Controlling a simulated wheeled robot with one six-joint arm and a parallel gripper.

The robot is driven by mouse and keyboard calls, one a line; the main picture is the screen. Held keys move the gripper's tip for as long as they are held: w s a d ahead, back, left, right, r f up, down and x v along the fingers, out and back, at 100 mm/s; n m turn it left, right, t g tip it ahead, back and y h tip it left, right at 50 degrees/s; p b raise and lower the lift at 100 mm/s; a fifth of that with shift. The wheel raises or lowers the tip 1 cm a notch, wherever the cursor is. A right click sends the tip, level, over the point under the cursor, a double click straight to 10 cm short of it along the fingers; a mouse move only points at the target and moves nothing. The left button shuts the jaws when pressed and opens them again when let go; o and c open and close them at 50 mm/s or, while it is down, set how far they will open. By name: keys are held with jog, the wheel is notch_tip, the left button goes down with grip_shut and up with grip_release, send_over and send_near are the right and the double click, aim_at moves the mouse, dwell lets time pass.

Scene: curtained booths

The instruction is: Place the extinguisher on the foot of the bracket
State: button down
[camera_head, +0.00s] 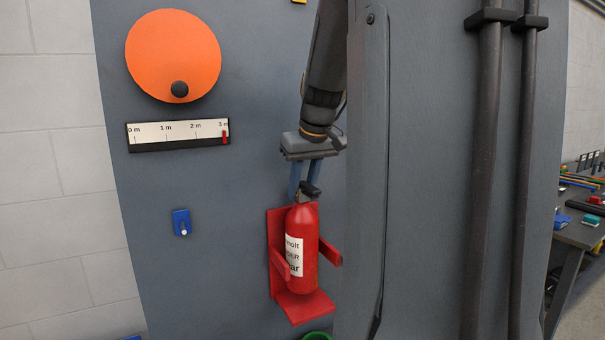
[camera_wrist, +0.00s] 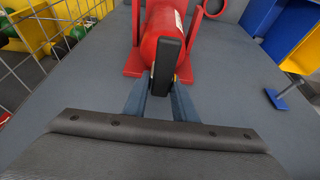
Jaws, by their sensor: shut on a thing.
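The red extinguisher (camera_head: 304,250) is upright in the head view, with a white label and a black top. It stands between the side arms of the red bracket (camera_head: 306,309), just above or on its foot; I cannot tell whether the base touches. My gripper (camera_head: 304,188) is above it, its two blue fingers pointing down and shut on the extinguisher's neck. In the wrist view, the extinguisher (camera_wrist: 160,45) shows beyond my gripper (camera_wrist: 164,95), its black handle between the fingers. The bracket (camera_wrist: 134,68) shows partly behind it.
The bracket is on a grey panel (camera_head: 250,200) with an orange disc (camera_head: 172,50), a scale strip (camera_head: 175,134) and a blue hook (camera_head: 181,223). A grey upright (camera_head: 365,180) stands close to the right of the bracket. The wrist view shows a wire basket (camera_wrist: 50,30) at left.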

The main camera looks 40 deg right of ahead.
aim_at(302, 202)
jog(key=shift+f+p, duration=0.5)
jog(key=shift+f, duration=1.45)
jog(key=c, duration=1.5)
grip_release()
jog(key=shift+f, duration=0.1)
jog(key=shift+o, duration=0.2)
jog(key=b+v, duration=0.2)
jog(key=v, duration=1)
jog(key=shift+b, duration=0.35)
